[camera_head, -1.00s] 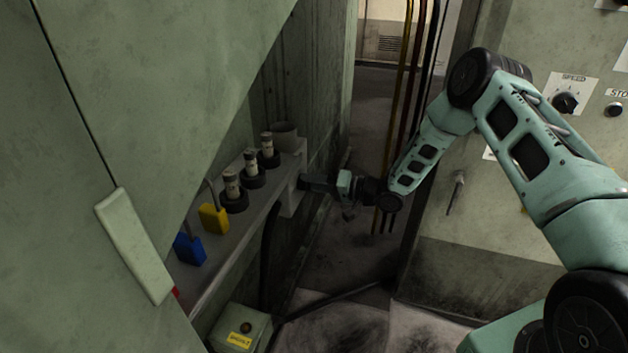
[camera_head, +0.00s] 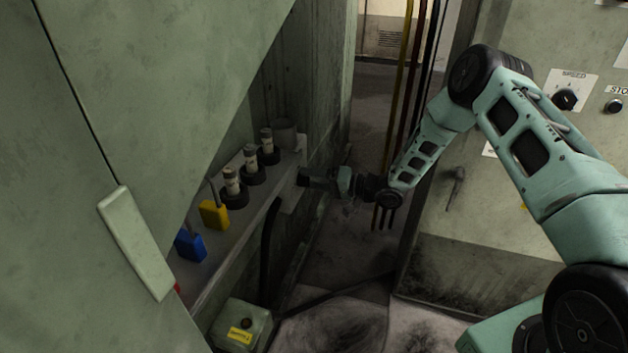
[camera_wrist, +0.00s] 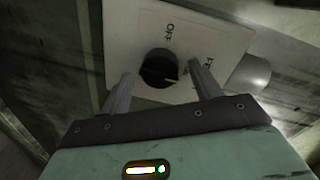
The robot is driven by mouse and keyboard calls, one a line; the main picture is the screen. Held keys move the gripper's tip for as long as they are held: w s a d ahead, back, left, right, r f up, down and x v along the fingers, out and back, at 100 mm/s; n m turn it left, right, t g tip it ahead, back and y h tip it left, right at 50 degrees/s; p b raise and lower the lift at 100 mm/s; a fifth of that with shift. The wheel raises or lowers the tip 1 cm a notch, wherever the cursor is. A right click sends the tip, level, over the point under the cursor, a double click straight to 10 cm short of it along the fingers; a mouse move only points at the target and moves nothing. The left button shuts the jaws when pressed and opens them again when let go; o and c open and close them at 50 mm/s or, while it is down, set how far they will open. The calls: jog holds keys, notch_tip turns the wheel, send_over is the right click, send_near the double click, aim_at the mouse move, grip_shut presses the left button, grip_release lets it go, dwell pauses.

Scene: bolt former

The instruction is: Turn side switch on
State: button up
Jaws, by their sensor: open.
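The side switch is a round black knob (camera_wrist: 160,68) on a white plate (camera_wrist: 128,20) in the wrist view. The plate reads OFF above the knob; other lettering near the right finger is partly covered. A pale mark on the knob points to the lower right. My gripper (camera_wrist: 163,76) is open, with one finger on each side of the knob; I cannot tell whether they touch it. In the head view my gripper (camera_head: 304,177) is at the end of the grey shelf, by a grey box (camera_head: 291,195); the knob is hidden there.
The shelf (camera_head: 222,262) carries several capped black fittings (camera_head: 251,170), a yellow padlock (camera_head: 213,215) and a blue padlock (camera_head: 190,245). A green wall panel (camera_head: 160,90) fills the left.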

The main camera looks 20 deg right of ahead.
jog(key=p+v, duration=0.1)
jog(key=v, duration=0.6)
jog(key=shift+s+d, duration=0.15)
jog(key=shift+d, duration=0.05)
